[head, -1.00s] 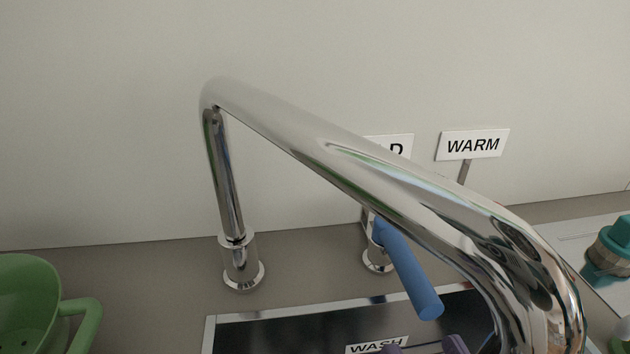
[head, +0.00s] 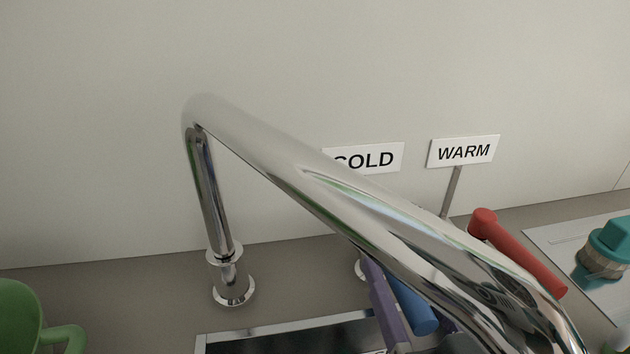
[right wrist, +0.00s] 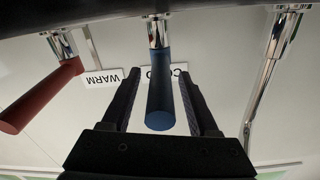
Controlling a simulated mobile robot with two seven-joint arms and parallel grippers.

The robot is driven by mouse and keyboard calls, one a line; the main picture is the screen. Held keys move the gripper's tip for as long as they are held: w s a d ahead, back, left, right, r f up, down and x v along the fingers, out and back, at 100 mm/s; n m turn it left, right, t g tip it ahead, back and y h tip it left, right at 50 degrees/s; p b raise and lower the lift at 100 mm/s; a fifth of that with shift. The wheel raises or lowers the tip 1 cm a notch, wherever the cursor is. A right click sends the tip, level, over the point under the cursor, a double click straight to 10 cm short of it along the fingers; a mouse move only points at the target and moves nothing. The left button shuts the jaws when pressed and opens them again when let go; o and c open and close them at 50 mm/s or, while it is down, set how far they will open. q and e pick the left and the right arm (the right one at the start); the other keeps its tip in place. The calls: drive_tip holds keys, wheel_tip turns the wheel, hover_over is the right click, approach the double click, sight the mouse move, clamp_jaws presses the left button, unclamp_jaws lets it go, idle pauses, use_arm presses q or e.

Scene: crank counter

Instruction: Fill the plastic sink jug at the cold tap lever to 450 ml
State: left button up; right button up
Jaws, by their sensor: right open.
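The cold tap lever, a blue rod, shows in the head view (head: 415,308) partly behind the spout and in the right wrist view (right wrist: 160,88). My right gripper (right wrist: 160,76) is open, with one finger on each side of the blue lever; I cannot tell whether either touches it. In the head view a purple finger of it stands just left of the lever. A COLD sign (head: 370,159) is behind the spout. A green handled vessel (head: 18,315) is cut off at the lower left; I cannot tell if it is the jug. My left gripper is out of view.
The chrome spout (head: 300,185) crosses the head view and hides much of the lever area. A red lever (head: 520,255) is right of it, near the WARM sign (head: 464,152). A teal-topped item (head: 605,250) stands on a white board at right. The sink rim (head: 290,326) shows below.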

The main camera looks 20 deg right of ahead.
drive_tip(key=shift+c, duration=0.3)
clamp_jaws()
idle(1.1)
